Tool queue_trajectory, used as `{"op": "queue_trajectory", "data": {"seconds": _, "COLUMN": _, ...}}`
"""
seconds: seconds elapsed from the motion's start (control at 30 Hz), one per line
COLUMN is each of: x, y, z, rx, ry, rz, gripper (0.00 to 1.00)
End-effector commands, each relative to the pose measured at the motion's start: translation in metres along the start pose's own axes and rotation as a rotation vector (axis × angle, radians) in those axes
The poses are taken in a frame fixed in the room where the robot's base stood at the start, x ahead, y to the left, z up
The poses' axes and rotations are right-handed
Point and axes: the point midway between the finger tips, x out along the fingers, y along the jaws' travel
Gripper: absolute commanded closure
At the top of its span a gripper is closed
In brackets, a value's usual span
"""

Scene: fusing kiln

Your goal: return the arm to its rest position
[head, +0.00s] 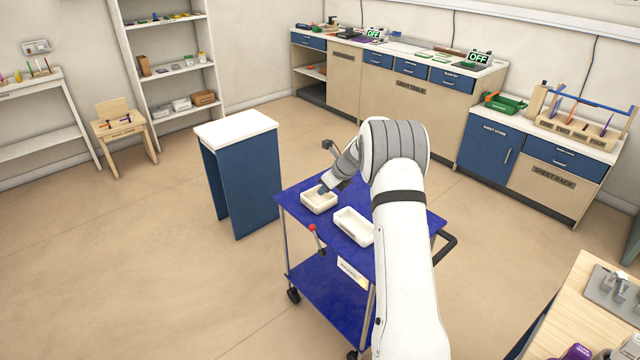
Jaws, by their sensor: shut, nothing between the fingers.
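My white and grey arm reaches from the bottom of the head view over a blue cart (292,196). The arm is bent, with its elbow high above the cart. My gripper (325,190) points down at the small cream tray (319,203) on the cart's top, at the left. The gripper is small in view and looks shut, with nothing seen in it. I cannot tell whether its tips touch the tray. A second, longer cream tray (352,228) lies to its right, partly hidden behind my arm.
A white-topped blue stand (237,128) is left of the cart. Counters (420,70) line the back wall, with two "OFF" signs. A red-knobbed lever (313,228) is at the cart's front. A wooden bench (575,310) is at lower right. Floor at left is clear.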

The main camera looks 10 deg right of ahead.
Motion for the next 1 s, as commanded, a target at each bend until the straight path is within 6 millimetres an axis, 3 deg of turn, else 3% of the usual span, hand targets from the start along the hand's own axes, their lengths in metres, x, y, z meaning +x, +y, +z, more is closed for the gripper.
{"op": "queue_trajectory", "data": {"seconds": 0.17, "x": -0.027, "y": 0.019, "z": 0.010, "rx": -0.133, "ry": 0.016, "rz": 0.002, "gripper": 1.00}}
{"op": "queue_trajectory", "data": {"seconds": 0.33, "x": -0.086, "y": 0.069, "z": 0.019, "rx": -0.464, "ry": 0.064, "rz": 0.016, "gripper": 1.00}}
{"op": "queue_trajectory", "data": {"seconds": 0.53, "x": -0.155, "y": 0.137, "z": 0.011, "rx": -0.892, "ry": 0.129, "rz": 0.048, "gripper": 1.00}}
{"op": "queue_trajectory", "data": {"seconds": 0.77, "x": -0.224, "y": 0.213, "z": -0.022, "rx": -1.379, "ry": 0.205, "rz": 0.107, "gripper": 1.00}}
{"op": "queue_trajectory", "data": {"seconds": 1.0, "x": -0.280, "y": 0.286, "z": -0.081, "rx": -1.873, "ry": 0.287, "rz": 0.194, "gripper": 1.00}}
